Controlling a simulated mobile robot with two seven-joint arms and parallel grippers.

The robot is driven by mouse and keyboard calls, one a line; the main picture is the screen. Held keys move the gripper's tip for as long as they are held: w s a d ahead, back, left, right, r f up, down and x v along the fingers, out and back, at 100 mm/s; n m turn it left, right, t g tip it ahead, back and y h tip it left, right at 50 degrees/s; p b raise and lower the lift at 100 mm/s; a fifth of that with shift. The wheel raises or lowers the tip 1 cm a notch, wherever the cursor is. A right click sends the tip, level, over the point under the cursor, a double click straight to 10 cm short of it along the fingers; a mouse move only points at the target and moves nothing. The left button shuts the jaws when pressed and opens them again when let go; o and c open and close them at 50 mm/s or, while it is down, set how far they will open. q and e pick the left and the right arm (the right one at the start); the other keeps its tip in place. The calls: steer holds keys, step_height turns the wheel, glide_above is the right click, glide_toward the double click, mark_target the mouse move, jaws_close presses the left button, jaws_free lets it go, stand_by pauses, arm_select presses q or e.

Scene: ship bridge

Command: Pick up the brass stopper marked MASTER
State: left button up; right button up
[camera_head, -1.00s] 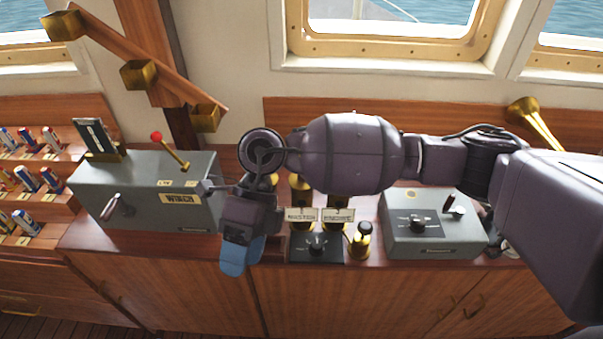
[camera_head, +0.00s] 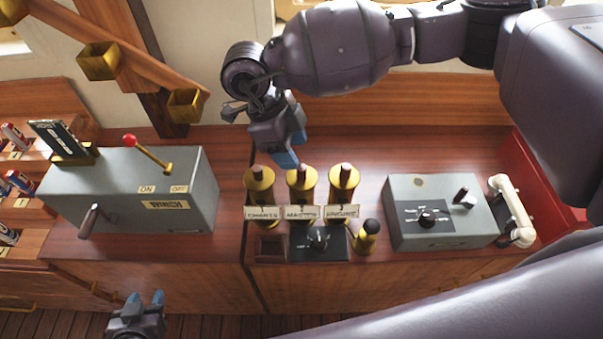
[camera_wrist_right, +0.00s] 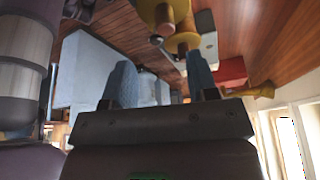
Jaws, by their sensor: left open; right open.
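Three brass pipes with brass stoppers stand in a row on the wooden console in the head view. The middle stopper (camera_head: 301,175) is above a plate that seems to read MASTER (camera_head: 302,212), though the lettering is blurred. My right gripper (camera_head: 291,150) is open and empty, with its blue fingertips just behind and above the middle stopper, apart from it. In the right wrist view its fingers (camera_wrist_right: 161,80) are spread, with brass pipes (camera_wrist_right: 183,42) beyond them. My left gripper (camera_head: 146,297) is open and empty at the bottom left, in front of the console.
Stoppers stand close on both sides, left (camera_head: 258,176) and right (camera_head: 344,174). A black knob box (camera_head: 319,245) and small brass piece (camera_head: 366,237) sit in front. A grey lever box (camera_head: 185,190) is left; a grey switch box (camera_head: 440,215) and white handset (camera_head: 512,212) are right.

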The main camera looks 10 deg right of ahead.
mark_target(302, 167)
steer(key=shift+w+a+f+p+x, duration=0.1)
steer(key=shift+w+p+x, duration=0.15)
steer(key=shift+x, duration=0.9)
steer(key=shift+w+a+f+p+x, duration=0.15)
steer(key=shift+p+x, duration=0.15)
steer(key=shift+x, duration=0.85)
steer(key=shift+w+r+p+x, duration=0.1)
steer(key=shift+w+p+x, duration=0.15)
steer(key=shift+x, duration=0.95)
jaws_close()
